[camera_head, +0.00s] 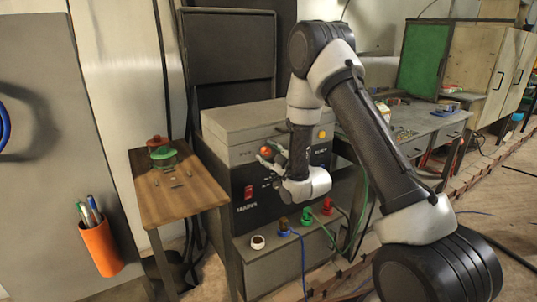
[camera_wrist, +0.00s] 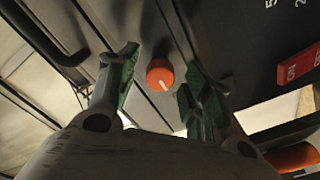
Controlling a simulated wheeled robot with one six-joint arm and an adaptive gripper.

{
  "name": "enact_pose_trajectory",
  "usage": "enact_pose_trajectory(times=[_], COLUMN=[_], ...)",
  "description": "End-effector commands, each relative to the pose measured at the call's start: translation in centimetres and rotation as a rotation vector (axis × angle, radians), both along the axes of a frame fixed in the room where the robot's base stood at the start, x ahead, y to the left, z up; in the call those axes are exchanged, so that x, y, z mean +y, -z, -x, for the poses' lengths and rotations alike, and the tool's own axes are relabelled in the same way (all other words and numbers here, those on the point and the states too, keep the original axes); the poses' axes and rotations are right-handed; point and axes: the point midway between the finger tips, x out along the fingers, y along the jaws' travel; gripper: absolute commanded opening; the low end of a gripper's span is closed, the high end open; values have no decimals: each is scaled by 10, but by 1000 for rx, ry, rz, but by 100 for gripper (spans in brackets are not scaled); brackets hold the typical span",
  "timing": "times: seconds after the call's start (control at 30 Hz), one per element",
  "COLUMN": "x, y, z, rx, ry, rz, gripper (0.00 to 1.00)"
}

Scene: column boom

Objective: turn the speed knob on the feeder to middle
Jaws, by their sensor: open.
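The feeder (camera_head: 240,208) is a dark-fronted grey box in the middle of the head view. An orange-red round knob (camera_wrist: 160,75) shows in the wrist view, with a short white mark pointing to its lower right. My gripper (camera_wrist: 161,72) is open, its two green-padded fingers standing on either side of the knob, apart from it as far as I can see. In the head view, my gripper (camera_head: 270,156) is in front of the panel, with a red-orange round shape (camera_head: 265,151) between its fingers. My wrist hides part of the panel and its lettering.
A red switch (camera_head: 248,192) sits on the panel left of my gripper; a red ON switch shows in the wrist view (camera_wrist: 298,66). A yellow-orange button (camera_head: 322,134) is at the upper right. Coloured plugs and cables lie below. A wooden side table (camera_head: 190,195) stands to the left.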

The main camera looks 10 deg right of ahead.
Motion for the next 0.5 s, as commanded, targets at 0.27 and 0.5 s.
enact_pose_trajectory(times=[0.27, 0.5], x=[3, 3], y=[0, 0], z=[-8, -7], rx=[2, 2], ry=[0, 0], rz=[0, 0], gripper=[50, 22])
